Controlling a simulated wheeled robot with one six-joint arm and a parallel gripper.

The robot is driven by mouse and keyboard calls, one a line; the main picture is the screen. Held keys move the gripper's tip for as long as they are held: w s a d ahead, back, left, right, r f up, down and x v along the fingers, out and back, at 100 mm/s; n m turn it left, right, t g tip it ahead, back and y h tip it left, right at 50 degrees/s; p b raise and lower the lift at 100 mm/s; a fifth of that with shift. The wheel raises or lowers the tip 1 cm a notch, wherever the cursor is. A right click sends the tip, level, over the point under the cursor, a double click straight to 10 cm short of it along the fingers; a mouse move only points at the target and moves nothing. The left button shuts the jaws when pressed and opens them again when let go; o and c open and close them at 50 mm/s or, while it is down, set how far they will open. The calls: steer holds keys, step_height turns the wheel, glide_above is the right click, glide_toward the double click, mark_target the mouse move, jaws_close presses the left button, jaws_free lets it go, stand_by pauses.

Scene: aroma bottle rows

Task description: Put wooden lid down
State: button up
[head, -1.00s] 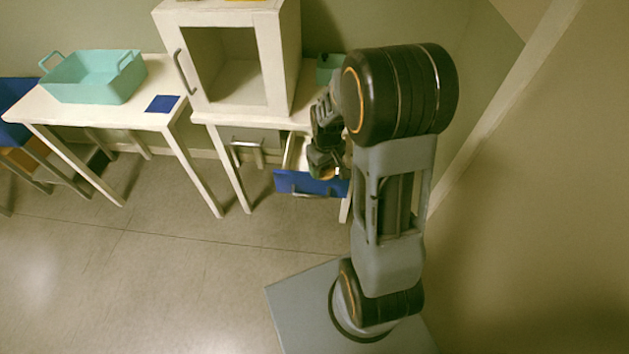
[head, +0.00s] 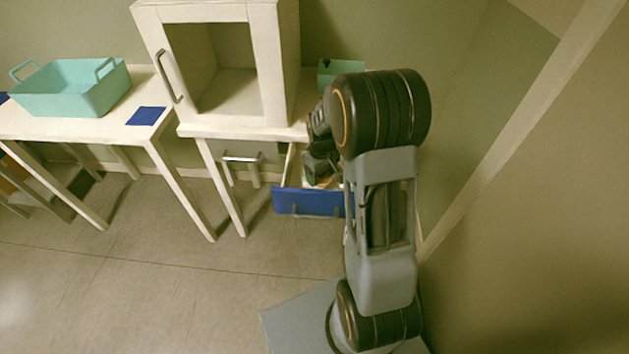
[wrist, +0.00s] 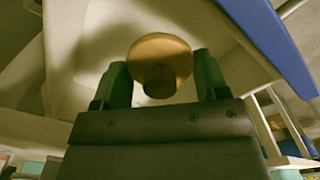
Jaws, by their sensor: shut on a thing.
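The wooden lid (wrist: 160,52) is a round, light brown disc with a darker knob (wrist: 160,82), seen in the wrist view. My gripper (wrist: 159,84) has its two green-tipped fingers on either side of the knob and is shut on the lid. In the head view my gripper (head: 322,170) is at the open drawer with the blue front (head: 312,202), behind that front and pointing down. My arm hides part of the drawer, and the lid is too small there to tell clearly. I cannot tell whether the lid touches the drawer floor.
A white cabinet (head: 285,65) with an open-looking front stands on the table above the drawer. A teal box (head: 343,72) stands behind my arm. A teal basket (head: 72,92) and blue mat (head: 146,116) are on the left table.

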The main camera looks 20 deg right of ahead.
mark_target(319, 180)
steer(key=shift+w+f, duration=0.5)
steer(key=shift+f, duration=0.05)
steer(key=shift+w+f+b, duration=0.15)
steer(key=shift+f+b, duration=0.1)
steer(key=shift+b, duration=0.15)
steer(key=f+b, duration=0.3)
steer(key=shift+w+f, duration=0.25)
steer(key=shift+f, duration=0.1)
steer(key=shift+r, duration=0.1)
steer(key=o, duration=0.4)
steer(key=shift+f, duration=0.2)
steer(key=o, duration=0.5)
steer(key=shift+r, duration=0.1)
